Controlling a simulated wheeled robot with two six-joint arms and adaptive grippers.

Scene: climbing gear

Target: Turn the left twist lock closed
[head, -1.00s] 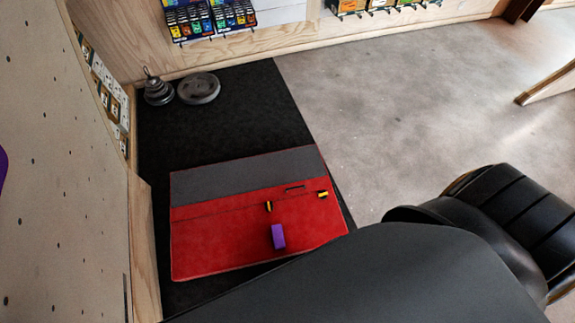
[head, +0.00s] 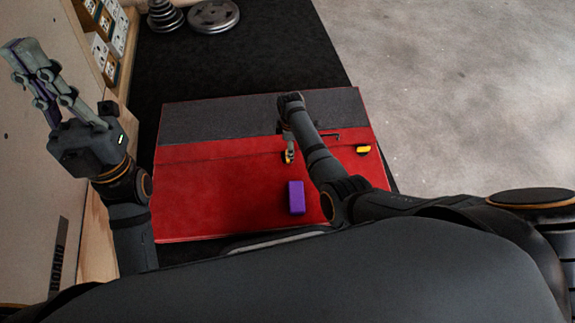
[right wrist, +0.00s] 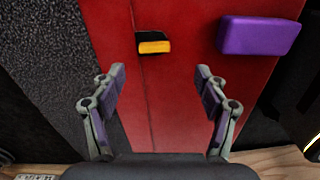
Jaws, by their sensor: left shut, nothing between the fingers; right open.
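The left twist lock (head: 288,157), with a yellow bar and dark base, sits at the seam of a red and grey panel (head: 200,190). In the right wrist view, the left twist lock (right wrist: 153,46) has its yellow bar crosswise to the seam. The right twist lock (head: 363,149) is farther right, its bar roughly along the seam. My right gripper (head: 286,128) is above the left lock, fingers partly hidden. In the right wrist view, my right gripper (right wrist: 160,84) is open and empty, apart from the lock. My left gripper (head: 22,52) is shut, empty and raised at left.
A purple block (head: 296,198) lies on the red part near the left lock; it also shows in the right wrist view (right wrist: 258,36). Weight plates (head: 213,14) lie on the black mat (head: 260,60) behind. A wooden wall (head: 30,180) borders the left. Concrete floor at right is clear.

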